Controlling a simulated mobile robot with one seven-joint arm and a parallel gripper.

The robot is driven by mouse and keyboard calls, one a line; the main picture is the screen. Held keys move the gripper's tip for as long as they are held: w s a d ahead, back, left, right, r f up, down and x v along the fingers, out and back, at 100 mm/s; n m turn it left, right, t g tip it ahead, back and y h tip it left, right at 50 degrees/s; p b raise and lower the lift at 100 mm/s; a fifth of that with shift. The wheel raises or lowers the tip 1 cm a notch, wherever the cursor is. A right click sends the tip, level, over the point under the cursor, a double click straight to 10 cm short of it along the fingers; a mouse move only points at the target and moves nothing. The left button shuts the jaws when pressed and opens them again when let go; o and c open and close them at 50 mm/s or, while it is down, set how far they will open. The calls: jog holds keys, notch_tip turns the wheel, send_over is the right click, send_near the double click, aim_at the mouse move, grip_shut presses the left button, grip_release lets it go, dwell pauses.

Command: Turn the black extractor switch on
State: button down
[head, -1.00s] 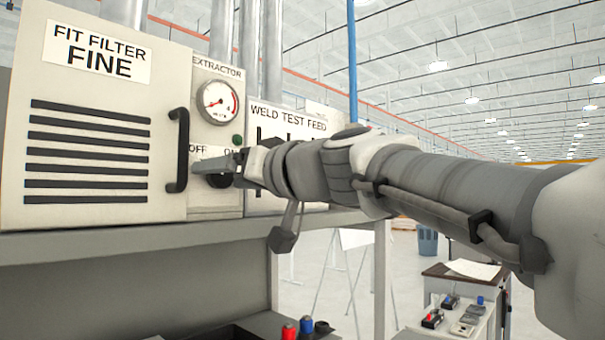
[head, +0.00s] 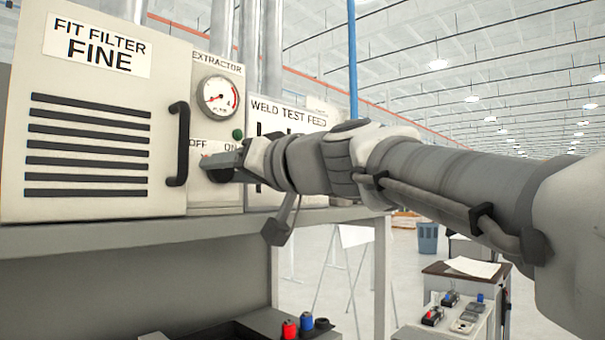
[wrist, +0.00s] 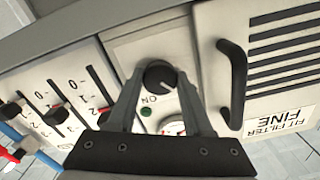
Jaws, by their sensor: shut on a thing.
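The black extractor switch (wrist: 160,75) is a round knob on the cream extractor panel (head: 216,199), below a gauge. In the wrist view it sits between the two grey fingers of my gripper (wrist: 160,78), which are shut on it. A pale mark on the knob points to the lower right of that view, away from the ON label (wrist: 149,98). The OFF label (head: 198,142) shows in the head view. There my gripper (head: 218,166) covers much of the knob.
A black handle (head: 179,143) stands out just left of the switch. A green lamp (head: 238,134) and the gauge (head: 217,97) are above it. The weld test feed panel (head: 290,103) with sliders is on the right. A shelf edge (head: 130,236) runs below.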

jog(key=m+b, duration=0.1)
jog(key=m, duration=1.1)
jog(key=m+p, duration=0.1)
jog(key=m, duration=0.3)
jog(key=shift+m, duration=0.4)
dwell(0.3)
jog(key=shift+c, duration=1.5)
grip_release()
